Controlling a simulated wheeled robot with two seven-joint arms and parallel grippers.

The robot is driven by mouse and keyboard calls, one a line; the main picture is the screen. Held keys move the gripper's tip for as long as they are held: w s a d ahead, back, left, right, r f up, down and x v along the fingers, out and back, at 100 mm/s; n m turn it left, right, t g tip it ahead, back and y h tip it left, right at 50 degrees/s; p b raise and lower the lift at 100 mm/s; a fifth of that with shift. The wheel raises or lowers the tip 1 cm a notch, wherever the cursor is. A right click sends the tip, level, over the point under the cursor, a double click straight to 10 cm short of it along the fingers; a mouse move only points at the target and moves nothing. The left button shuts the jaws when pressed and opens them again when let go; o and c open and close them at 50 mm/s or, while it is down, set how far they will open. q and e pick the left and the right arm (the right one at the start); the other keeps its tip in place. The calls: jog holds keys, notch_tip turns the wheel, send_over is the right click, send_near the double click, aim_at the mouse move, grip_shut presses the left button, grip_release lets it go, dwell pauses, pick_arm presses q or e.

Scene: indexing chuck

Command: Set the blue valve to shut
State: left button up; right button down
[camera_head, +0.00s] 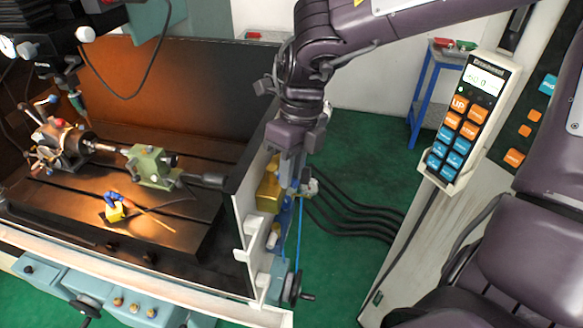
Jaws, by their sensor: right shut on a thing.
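My right gripper (289,186) points down at the right end of the machine's tray, beside a yellow block-like part. It is shut at the blue valve (287,203), of which only a small blue patch shows just under the fingers. The fingers hide most of the valve, so I cannot tell which way its handle is turned. A thin blue line runs down below it. My left gripper is not in view.
The machine bed (160,225) carries an indexing chuck (62,145), a green tailstock (152,166) and a blue-jointed nozzle on a yellow base (115,211). The white end wall (246,225) stands close to my right gripper. Black hoses (350,215) cross the green floor. A keypad pendant (468,120) hangs at right.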

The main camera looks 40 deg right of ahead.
aim_at(273, 179)
jog(key=m+b, duration=0.1)
jog(key=a+m+b, duration=0.1)
jog(key=shift+s+f+b, duration=0.1)
jog(key=shift+f+b, duration=0.1)
jog(key=shift+b, duration=0.1)
jog(key=m+b, duration=0.1)
jog(key=m, duration=0.1)
jog(key=a+m+t+b, duration=0.1)
jog(key=b, duration=0.1)
jog(key=shift+a+m, duration=0.15)
jog(key=shift+m, duration=0.25)
jog(key=m+b, duration=0.1)
jog(key=a+m+b, duration=0.1)
jog(key=m+b, duration=0.1)
jog(key=m, duration=0.1)
jog(key=shift+w+a+r+t, duration=0.1)
jog(key=shift+w+a+t, duration=0.15)
jog(key=shift+t, duration=0.15)
jog(key=shift+w+a+r+m+h+b, duration=0.15)
jog(key=shift+a+m+h+b, duration=0.1)
jog(key=shift+m+b, duration=0.45)
jog(key=shift+w+a+m+h+b, duration=0.2)
jog(key=shift+m+b, duration=0.25)
jog(key=shift+m, duration=0.45)
jog(key=shift+t, duration=0.3)
